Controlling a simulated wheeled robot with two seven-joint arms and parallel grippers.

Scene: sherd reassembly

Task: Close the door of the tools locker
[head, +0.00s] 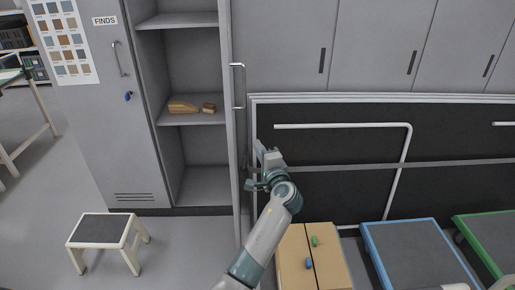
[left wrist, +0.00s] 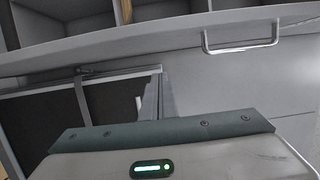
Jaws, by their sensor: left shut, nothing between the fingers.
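An open locker compartment with grey shelves (head: 195,118) stands in the middle of the head view. Its grey door (head: 241,140) stands swung out toward me, seen nearly edge-on, with a bar handle (head: 238,66). No label on this door can be read. My left gripper (head: 262,152) is shut and empty, just right of the door on its handle side; I cannot tell whether it touches. In the left wrist view the door (left wrist: 120,52) crosses the top with its handle (left wrist: 242,48) at the right, and the fingers (left wrist: 160,98) point toward it. My right gripper is out of view.
Brown wooden pieces (head: 184,107) lie on a shelf. A shut locker door labelled FINDS (head: 88,110) is at left, with a step stool (head: 103,229) before it. A cardboard box (head: 330,265) and a blue-rimmed cart (head: 410,250) stand right of my arm.

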